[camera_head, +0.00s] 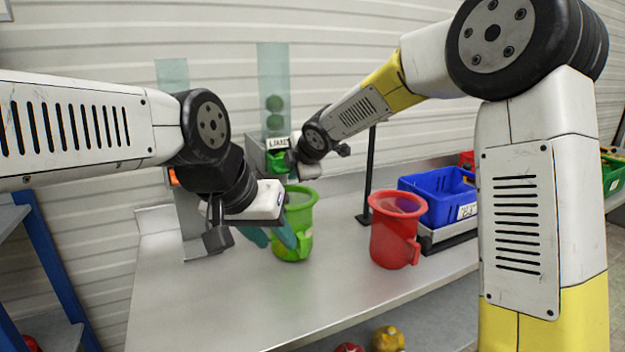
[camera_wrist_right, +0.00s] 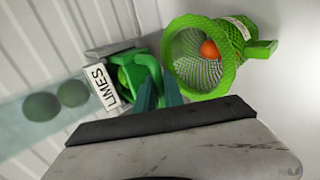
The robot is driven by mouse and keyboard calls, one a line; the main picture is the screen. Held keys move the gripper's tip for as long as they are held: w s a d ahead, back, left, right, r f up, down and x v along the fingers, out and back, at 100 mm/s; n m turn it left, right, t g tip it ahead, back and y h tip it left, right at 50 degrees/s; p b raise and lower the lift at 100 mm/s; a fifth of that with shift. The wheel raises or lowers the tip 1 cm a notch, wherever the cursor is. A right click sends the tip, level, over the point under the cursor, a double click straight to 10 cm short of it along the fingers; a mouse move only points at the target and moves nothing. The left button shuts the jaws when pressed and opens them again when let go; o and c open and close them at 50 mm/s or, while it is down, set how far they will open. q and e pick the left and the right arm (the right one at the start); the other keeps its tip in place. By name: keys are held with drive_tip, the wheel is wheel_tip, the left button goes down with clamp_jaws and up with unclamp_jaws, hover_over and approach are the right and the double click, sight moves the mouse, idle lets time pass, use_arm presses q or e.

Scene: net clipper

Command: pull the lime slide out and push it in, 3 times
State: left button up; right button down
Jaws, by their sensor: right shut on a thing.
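The lime slide (camera_head: 278,161) is a green piece at the foot of a clear chute (camera_head: 274,88) that holds dark green limes. A white "LIMES" label (camera_wrist_right: 103,86) stands beside it in the right wrist view, where the slide (camera_wrist_right: 146,64) also shows. My right gripper (camera_wrist_right: 158,95) has its teal fingers shut on the green slide. How far out the slide is, I cannot tell. My left gripper (camera_head: 274,238) is open, low in front of the green jug (camera_head: 298,215); whether it touches the jug is unclear.
An orange fruit (camera_wrist_right: 209,50) lies in the green jug. A red jug (camera_head: 394,245) stands to its right on the metal table (camera_head: 225,305). A blue bin (camera_head: 432,205) and a black post (camera_head: 371,175) are behind. The table's front left is clear. A second clear chute (camera_head: 172,74) is at left.

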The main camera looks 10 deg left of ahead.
drive_tip(key=shift+s+d+r, duration=0.1)
drive_tip(key=shift+s+d, duration=0.4)
drive_tip(key=shift+s, duration=0.25)
drive_tip(key=shift+s+d+r, duration=0.15)
drive_tip(key=shift+s+d, duration=0.35)
drive_tip(key=shift+s, duration=0.3)
drive_tip(key=shift+s+d+r, duration=0.1)
drive_tip(key=shift+s+d, duration=0.4)
drive_tip(key=shift+s, duration=0.25)
drive_tip(key=shift+w, duration=0.1)
drive_tip(key=shift+w+a, duration=1)
drive_tip(key=shift+w, duration=0.4)
drive_tip(key=shift+w+a, duration=0.95)
drive_tip(key=shift+w, duration=0.5)
drive_tip(key=shift+w+a, duration=1)
drive_tip(key=shift+w, duration=0.4)
drive_tip(key=shift+s, duration=0.1)
drive_tip(key=c, duration=1.4)
unclamp_jaws()
drive_tip(key=shift+d, duration=0.1)
drive_tip(key=shift+f, duration=0.15)
drive_tip(key=shift+s+d+f, duration=0.1)
drive_tip(key=shift+s+d, duration=0.05)
